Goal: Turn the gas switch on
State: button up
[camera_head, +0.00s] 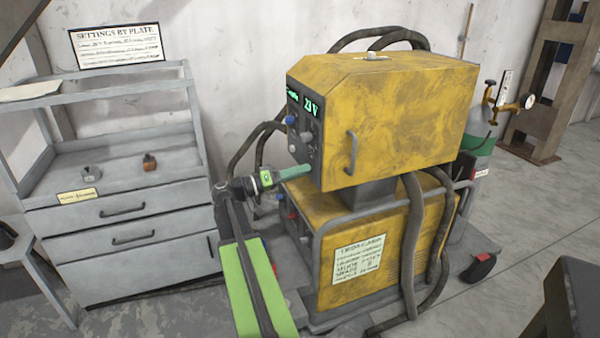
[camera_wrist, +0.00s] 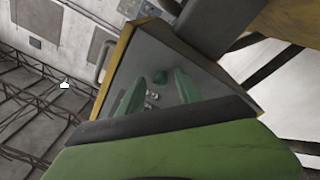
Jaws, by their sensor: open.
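The yellow wire-feed unit (camera_head: 390,110) has a dark front panel (camera_head: 303,115) with a lit green display, a blue knob (camera_head: 291,120) and grey knobs (camera_head: 306,137). I cannot tell which control is the gas switch; no label is readable. My gripper (camera_head: 308,168) has green fingers and is at the panel's lower edge, below the knobs. Whether it touches the panel is unclear. In the wrist view the two fingers (camera_wrist: 160,88) stand apart in front of the grey panel (camera_wrist: 165,60). Small pale controls (camera_wrist: 152,97) and a teal-green piece (camera_wrist: 160,76) show between them.
A yellow power source (camera_head: 385,250) with blue and red knobs stands beneath the feeder. Thick hoses (camera_head: 412,240) hang at its side. A grey drawer cabinet (camera_head: 130,220) is at left. A gas cylinder with a gauge (camera_head: 528,101) stands behind at right. Floor at right is partly clear.

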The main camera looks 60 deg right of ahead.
jog(key=b+v, duration=0.1)
jog(key=v, duration=1.6)
jog(key=shift+a+b, duration=0.25)
jog(key=shift+b, duration=0.1)
jog(key=shift+w+r, duration=0.1)
jog(key=w+a+f+n+t+y, duration=0.35)
jog(key=a+f, duration=0.45)
jog(key=a, duration=0.3)
jog(key=w+a+f+n+t+y, duration=0.2)
jog(key=a+f+n+t, duration=0.3)
jog(key=a+f, duration=0.5)
jog(key=a+f+n+t+y, duration=0.2)
jog(key=a+f+n+y, duration=0.25)
jog(key=a, duration=0.75)
jog(key=a+f+n+t+y, duration=0.1)
jog(key=a+f+n+y, duration=0.4)
jog(key=a, duration=0.6)
notch_tip(320, 180, up, 21)
jog(key=m+p, duration=0.1)
jog(key=p, duration=1.9)
jog(key=shift+s+m, duration=0.25)
jog(key=shift+m, duration=0.05)
